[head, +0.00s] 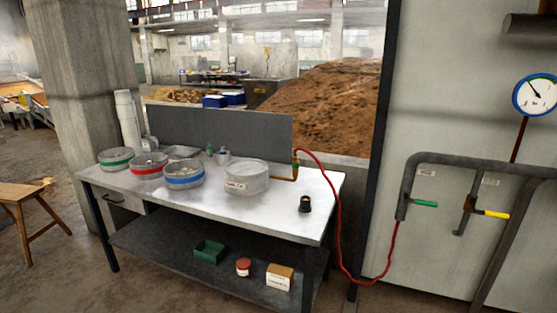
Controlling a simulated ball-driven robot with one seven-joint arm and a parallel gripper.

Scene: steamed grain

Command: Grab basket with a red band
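The basket with a red band (149,171) is a round, pale metal container on the metal table (270,222), left of its middle. It stands between a basket with a green band (116,163) on its left and a basket with a blue band (184,179) on its right. The three stand close together; I cannot tell whether they touch. My gripper is not in view.
A larger clear round vessel (246,179) stands right of the baskets. A small black cup (305,205) sits near the table's right end. A red hose (338,205) hangs beside the table. A wooden stool (25,205) is at left. Floor in front is partly visible.

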